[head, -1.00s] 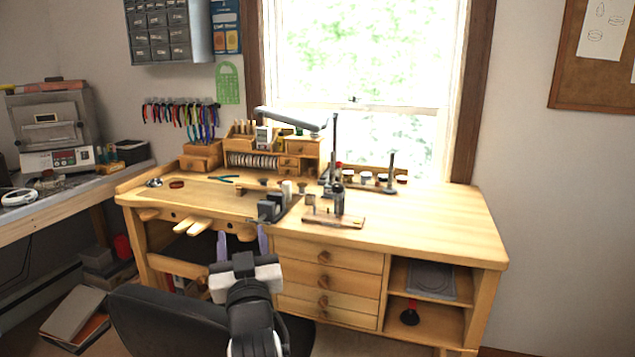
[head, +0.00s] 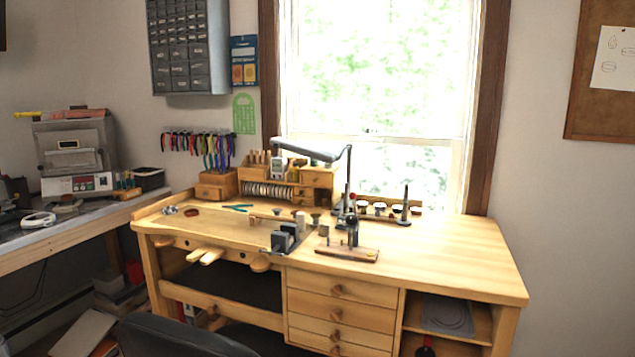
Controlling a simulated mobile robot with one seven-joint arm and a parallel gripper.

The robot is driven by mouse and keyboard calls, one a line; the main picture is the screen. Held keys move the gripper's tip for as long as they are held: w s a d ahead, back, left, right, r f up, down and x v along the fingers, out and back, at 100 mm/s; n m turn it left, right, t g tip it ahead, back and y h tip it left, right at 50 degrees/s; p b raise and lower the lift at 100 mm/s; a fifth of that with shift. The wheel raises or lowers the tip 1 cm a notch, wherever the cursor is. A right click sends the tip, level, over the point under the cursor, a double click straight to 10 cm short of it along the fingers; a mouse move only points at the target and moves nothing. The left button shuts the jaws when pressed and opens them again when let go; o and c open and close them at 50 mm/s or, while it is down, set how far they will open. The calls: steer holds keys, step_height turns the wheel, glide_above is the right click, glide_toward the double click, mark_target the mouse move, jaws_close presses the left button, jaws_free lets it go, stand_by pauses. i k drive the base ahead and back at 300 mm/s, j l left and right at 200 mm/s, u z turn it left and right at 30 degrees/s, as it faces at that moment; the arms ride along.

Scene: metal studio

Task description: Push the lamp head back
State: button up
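The desk lamp stands at the back of the wooden workbench, before the window. Its dark upright post (head: 348,185) rises to a joint, and its long grey lamp head (head: 306,151) reaches to the left, over the small wooden drawer organizer. The head slopes slightly, with its left end near the window frame. My gripper is not in view in the head view, and nothing of my arm shows near the lamp.
The workbench (head: 450,260) is clear on its right side. A dark vise block (head: 287,238) and a small tool on a wooden base (head: 350,250) stand in front of the lamp. The drawer organizer (head: 317,181) stands behind. A black chair (head: 180,337) is at the front.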

mark_target(278, 142)
steer(key=i+l+u, duration=0.3)
steer(key=i+l, duration=0.15)
steer(key=l, duration=0.3)
steer(key=i+l+u, duration=0.15)
steer(key=l, duration=0.25)
steer(key=i+l+u, duration=0.4)
steer(key=i+l, duration=0.3)
steer(key=l, duration=0.15)
steer(key=i, duration=0.6)
steer(key=j+u, duration=0.05)
steer(key=j, duration=0.05)
